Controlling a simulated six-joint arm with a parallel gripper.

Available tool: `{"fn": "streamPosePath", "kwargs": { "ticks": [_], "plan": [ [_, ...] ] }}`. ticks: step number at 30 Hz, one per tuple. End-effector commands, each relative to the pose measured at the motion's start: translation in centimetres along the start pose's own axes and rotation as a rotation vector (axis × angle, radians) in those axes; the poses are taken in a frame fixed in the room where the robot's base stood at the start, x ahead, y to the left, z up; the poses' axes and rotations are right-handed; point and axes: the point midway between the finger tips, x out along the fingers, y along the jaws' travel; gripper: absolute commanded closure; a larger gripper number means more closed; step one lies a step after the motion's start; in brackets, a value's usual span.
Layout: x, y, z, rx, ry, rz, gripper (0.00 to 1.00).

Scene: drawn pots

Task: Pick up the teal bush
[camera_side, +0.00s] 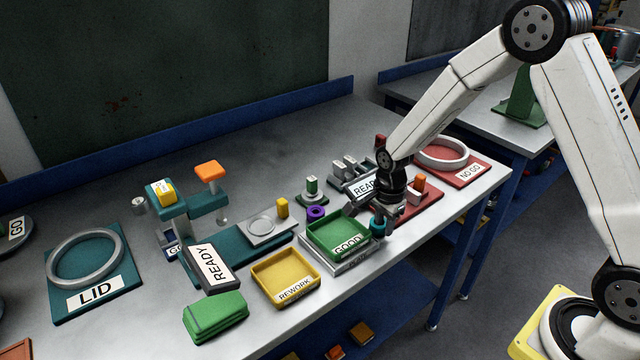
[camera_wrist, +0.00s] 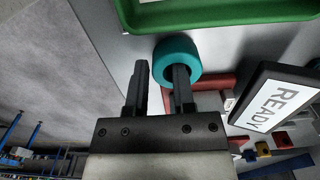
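The teal bush (camera_side: 377,228) is a short ring with a hole, beside the right end of the green GOOD tray (camera_side: 338,234). My gripper (camera_side: 384,212) is right at it, pointing down. In the wrist view my gripper (camera_wrist: 160,68) has its two dark fingers apart, with a gap between them. The right finger overlaps the hole of the teal bush (camera_wrist: 187,50). The left finger is just outside its left edge. The bush's near wall is partly hidden by the right finger. I cannot tell whether the fingers press on the wall.
A yellow REWORK tray (camera_side: 286,278) stands left of the green tray. A READY sign (camera_wrist: 280,98) stands close on the right in the wrist view. A red NO GO board (camera_side: 463,172) with a grey ring is behind. A purple ring (camera_side: 316,213) lies nearby. The table's front edge is close.

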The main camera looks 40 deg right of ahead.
Motion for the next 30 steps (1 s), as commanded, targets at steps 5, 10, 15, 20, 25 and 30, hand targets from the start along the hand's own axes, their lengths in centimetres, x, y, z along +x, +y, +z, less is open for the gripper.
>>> {"fn": "streamPosePath", "kwargs": {
  "ticks": [5,10,15,20,25,30],
  "plan": [
    [-0.02,-0.01,-0.01,0.000,0.000,0.000,0.69],
    [-0.04,-0.01,-0.01,0.000,0.000,0.000,0.69],
    [-0.04,0.00,-0.01,0.000,0.000,0.000,0.98],
    [-0.05,0.00,-0.01,0.000,0.000,0.000,1.00],
    [-0.05,0.00,-0.01,0.000,0.000,0.000,1.00],
    [-0.27,-0.02,-0.01,0.000,0.000,-0.001,1.00]
  ]
}}
